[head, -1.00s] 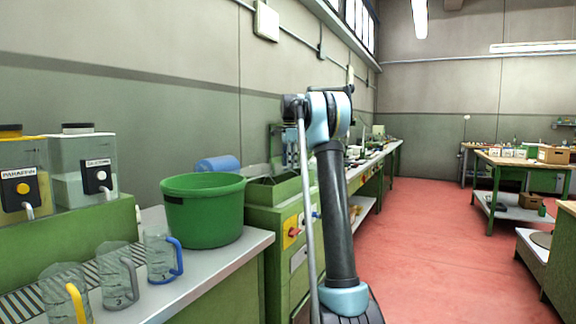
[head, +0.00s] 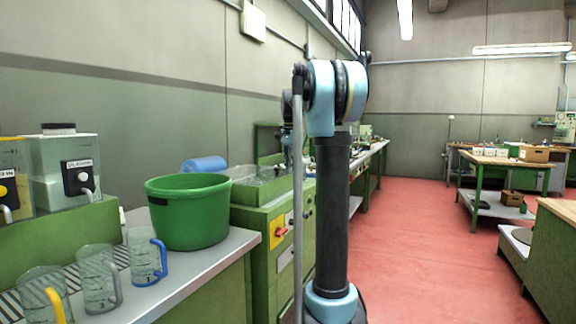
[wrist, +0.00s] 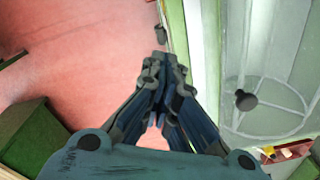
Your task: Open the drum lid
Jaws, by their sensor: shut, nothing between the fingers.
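In the wrist view my gripper (wrist: 164,72) is shut and empty, its dark fingertips together. To its right is a clear, greyish panel with a dark round knob (wrist: 246,100) and a faint ring beneath it. This may be the drum lid, and the fingers are apart from the knob. In the head view the green machine (head: 262,222) stands just beyond the green tub, with pale see-through surfaces on its top, partly behind my arm.
A green tub (head: 190,215) and several clear jugs stand on the near left bench, beside dispensers. A blue cylinder (head: 204,165) lies behind the tub. Red floor (head: 420,240) is open to the right. A wooden-topped table (head: 490,160) stands further off.

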